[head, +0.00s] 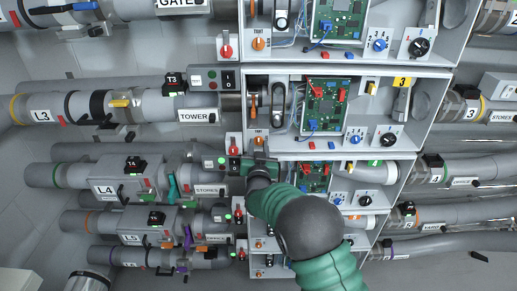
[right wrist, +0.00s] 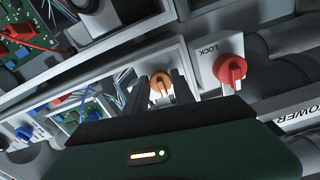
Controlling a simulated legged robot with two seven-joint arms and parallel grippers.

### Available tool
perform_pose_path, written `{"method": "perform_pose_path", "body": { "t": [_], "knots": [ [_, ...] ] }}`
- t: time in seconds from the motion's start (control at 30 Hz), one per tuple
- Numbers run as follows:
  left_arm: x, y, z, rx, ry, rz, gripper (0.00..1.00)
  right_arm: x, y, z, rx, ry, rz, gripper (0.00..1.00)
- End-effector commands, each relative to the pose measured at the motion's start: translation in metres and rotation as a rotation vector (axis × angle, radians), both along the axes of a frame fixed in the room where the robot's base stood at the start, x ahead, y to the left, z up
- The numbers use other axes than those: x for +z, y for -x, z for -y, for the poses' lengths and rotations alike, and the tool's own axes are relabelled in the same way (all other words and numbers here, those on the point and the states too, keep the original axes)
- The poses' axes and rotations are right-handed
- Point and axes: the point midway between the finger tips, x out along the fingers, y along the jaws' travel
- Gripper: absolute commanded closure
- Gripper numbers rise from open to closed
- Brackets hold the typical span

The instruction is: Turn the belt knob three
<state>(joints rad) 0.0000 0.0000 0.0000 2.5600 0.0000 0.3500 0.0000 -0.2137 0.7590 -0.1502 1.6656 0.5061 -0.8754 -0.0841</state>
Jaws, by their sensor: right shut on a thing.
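The orange knob (head: 259,140) sits at the lower left corner of the open box marked 3. My right gripper (head: 258,150) reaches up to it from below. In the right wrist view, the orange knob (right wrist: 161,84) lies between the two dark fingers of my right gripper (right wrist: 159,79), which is shut on it. The knob's lettering is too small to read, and its lower part is hidden in the head view. My left gripper is not in view.
A red knob marked LOCK (right wrist: 230,72) is close beside the fingers. Box 3 holds a green circuit board (head: 325,107), a blue knob (head: 355,137) and a black knob (head: 388,138). The L3 tube (head: 50,106) runs in from the left. More boxes stand above and below.

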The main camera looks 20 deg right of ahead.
Motion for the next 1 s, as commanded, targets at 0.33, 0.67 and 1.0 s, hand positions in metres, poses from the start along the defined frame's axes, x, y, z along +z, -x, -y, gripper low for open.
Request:
{"method": "perform_pose_path", "body": {
  "t": [0.33, 0.67, 1.0],
  "knots": [
    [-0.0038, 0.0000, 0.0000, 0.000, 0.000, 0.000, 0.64, -0.0072, 0.0013, -0.0013, 0.004, 0.133, -0.053, 1.00],
    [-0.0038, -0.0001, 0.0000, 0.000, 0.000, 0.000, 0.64, -0.0043, 0.0010, -0.0003, 0.002, 0.157, -0.056, 1.00],
    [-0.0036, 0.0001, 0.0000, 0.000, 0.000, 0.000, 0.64, -0.0017, 0.0008, 0.0003, 0.001, 0.155, -0.050, 0.62]
  ]
}}
